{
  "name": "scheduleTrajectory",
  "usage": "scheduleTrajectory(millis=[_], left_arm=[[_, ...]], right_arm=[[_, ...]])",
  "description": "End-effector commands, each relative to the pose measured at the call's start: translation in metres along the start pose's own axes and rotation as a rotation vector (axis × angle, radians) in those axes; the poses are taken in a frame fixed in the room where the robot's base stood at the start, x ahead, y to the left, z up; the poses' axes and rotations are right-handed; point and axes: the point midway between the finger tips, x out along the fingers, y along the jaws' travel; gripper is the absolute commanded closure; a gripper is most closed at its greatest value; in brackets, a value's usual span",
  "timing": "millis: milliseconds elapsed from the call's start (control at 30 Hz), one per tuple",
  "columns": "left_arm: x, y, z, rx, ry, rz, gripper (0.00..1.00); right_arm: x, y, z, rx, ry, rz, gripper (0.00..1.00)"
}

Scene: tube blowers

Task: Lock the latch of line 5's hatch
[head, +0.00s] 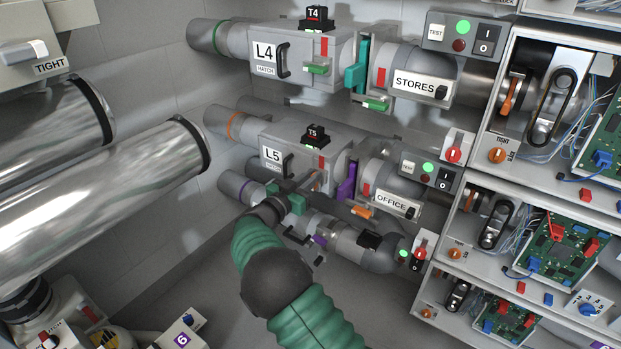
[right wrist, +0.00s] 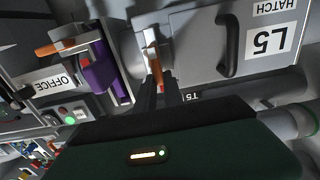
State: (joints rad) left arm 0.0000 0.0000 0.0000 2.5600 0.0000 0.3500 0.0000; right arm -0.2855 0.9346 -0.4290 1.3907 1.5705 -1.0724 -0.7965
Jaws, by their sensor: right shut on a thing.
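Line 5's hatch (head: 272,158) is the grey box labelled L5, with a dark handle; its lid also shows upside down in the right wrist view (right wrist: 205,50). Its orange latch (right wrist: 154,68) stands upright in that view at the lid's edge, beside a red mark. My right gripper (right wrist: 160,88) is shut on the latch, its two dark fingers reaching the lever's lower end. In the head view my right gripper (head: 312,183) is at the hatch's front lower edge, where the latch is small and mostly hidden. My left gripper is not in view.
A purple slide gate (head: 347,180) and the OFFICE pipe with an orange lever (head: 362,211) stand just right of the hatch. Line 4's hatch (head: 266,54) is above. A lower pipe (head: 338,237) runs close by my right arm. Open electronics boxes (head: 560,250) fill the right.

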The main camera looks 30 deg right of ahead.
Motion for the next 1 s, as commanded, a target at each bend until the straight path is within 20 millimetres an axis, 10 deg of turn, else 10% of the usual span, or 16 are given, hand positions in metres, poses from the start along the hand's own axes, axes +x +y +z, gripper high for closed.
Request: scheduleTrajectory(millis=[1000], left_arm=[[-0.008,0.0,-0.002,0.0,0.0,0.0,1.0]], right_arm=[[-0.001,0.015,0.007,0.637,-0.004,0.0,1.0]])
